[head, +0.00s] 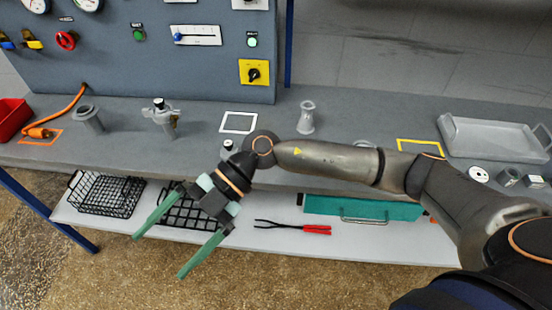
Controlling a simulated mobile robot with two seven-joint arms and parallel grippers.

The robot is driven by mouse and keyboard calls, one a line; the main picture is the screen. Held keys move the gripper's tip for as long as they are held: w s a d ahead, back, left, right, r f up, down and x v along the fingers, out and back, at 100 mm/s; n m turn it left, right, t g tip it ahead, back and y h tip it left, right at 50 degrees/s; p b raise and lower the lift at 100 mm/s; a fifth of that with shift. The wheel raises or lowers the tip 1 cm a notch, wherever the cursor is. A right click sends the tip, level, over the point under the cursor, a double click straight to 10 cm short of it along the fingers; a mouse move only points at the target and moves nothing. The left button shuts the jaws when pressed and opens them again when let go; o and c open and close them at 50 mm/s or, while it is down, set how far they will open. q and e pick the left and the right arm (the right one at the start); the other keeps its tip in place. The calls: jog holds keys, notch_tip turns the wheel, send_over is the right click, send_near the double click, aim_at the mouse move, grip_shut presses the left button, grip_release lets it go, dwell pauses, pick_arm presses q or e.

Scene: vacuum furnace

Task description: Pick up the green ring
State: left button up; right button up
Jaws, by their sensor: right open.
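I cannot make out a green ring in the head view; it may be hidden or too small to tell. My right gripper (161,257) reaches down to the left, in front of the bench. Its two long green fingers are spread wide, with nothing between them. They appear over the floor in front of the lower shelf. My right arm crosses the bench and hides part of it, including most of a pale round part (365,143) behind the forearm. My left gripper is not in view.
The grey bench (330,165) holds metal fittings (90,118), a flanged tube (306,118), a grey tray (490,135) and small parts (479,175) at right. The lower shelf (275,243) holds a black wire basket (103,194), red-handled tongs (300,228) and a teal case (350,210). A control panel (150,60) stands behind.

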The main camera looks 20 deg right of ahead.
jog(key=w+d+f+t+h, duration=0.1)
jog(key=w+d+f+h, duration=0.4)
jog(key=d, duration=0.3)
jog(key=w+d+r+m+t+h, duration=0.2)
jog(key=w+d+h, duration=0.15)
jog(key=d, duration=0.35)
jog(key=w+d+r+m+t+h+b, duration=0.15)
jog(key=d+h, duration=0.25)
jog(key=d, duration=0.4)
jog(key=w+d+r+m+t+h, duration=0.1)
jog(key=w+d+m+h, duration=0.25)
jog(key=d, duration=0.35)
jog(key=shift+n+t, duration=0.25)
jog(key=shift+n, duration=0.15)
jog(key=x, duration=0.3)
jog(key=d+p+x, duration=0.1)
jog(key=x, duration=0.2)
jog(key=shift+w+r, duration=0.1)
jog(key=shift+r, duration=0.1)
jog(key=shift+d+p+x, duration=0.15)
jog(key=shift+p+x, duration=0.2)
jog(key=shift+x, duration=1.2)
jog(key=shift+d+p+x, duration=0.15)
jog(key=shift+p+x, duration=0.2)
jog(key=shift+x, duration=1.2)
jog(key=shift+w+r, duration=0.1)
jog(key=shift+w, duration=0.05)
jog(key=shift+c, duration=0.2)
jog(key=c, duration=1.4)
